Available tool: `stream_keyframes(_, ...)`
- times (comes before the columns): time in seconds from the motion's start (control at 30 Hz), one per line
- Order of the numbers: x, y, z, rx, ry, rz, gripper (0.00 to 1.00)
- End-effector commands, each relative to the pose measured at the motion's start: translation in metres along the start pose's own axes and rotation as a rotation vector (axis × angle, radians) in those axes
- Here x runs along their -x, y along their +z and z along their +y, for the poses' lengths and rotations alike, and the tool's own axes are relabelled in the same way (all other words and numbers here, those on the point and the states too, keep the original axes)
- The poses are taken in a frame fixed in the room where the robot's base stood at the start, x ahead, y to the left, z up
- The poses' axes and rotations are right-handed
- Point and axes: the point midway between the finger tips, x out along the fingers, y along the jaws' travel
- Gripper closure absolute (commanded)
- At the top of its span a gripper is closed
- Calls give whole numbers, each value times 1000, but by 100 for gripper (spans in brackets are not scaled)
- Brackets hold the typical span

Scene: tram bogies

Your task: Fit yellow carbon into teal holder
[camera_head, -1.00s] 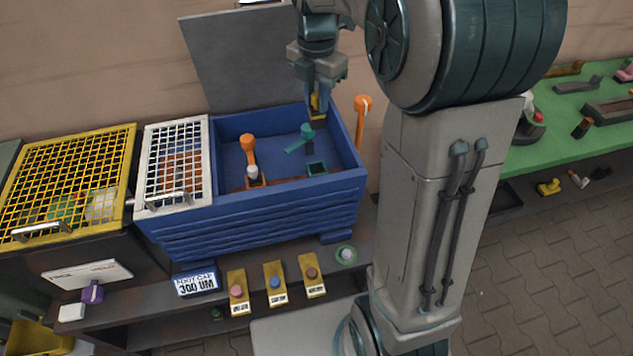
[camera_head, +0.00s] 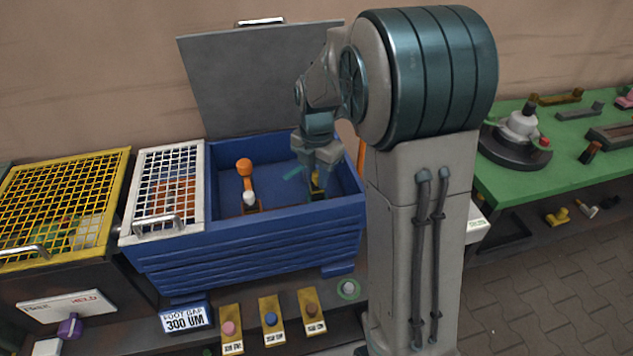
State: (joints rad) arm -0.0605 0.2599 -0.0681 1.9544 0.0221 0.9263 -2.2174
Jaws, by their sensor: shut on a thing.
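My gripper (camera_head: 317,178) is down inside the blue box (camera_head: 255,245), toward its right side. It is shut on the yellow carbon (camera_head: 316,183), a small yellow and dark piece between the fingers. The teal holder shows only as a teal arm (camera_head: 293,174) just left of the gripper. The rest of the holder is hidden behind the gripper and the box's front wall. Whether the carbon touches the holder I cannot tell.
An orange-topped lever (camera_head: 245,170) stands in the box's left part. A white grid cover (camera_head: 168,185) and a yellow grid cover (camera_head: 62,210) lie to the left. A grey lid (camera_head: 255,75) stands open behind. A green bench (camera_head: 545,165) is at the right.

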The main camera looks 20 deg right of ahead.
Motion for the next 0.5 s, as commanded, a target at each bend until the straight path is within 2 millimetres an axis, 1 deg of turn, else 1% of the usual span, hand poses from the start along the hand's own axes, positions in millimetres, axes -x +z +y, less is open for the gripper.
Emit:
stream_keyframes(0.03,-10,-1,0,0,-4,3,100)
stream_keyframes(0.13,-21,0,0,0,-3,1,100)
stream_keyframes(0.37,-22,0,0,0,0,0,100)
stream_keyframes(0.5,-26,0,0,0,-1,0,100)
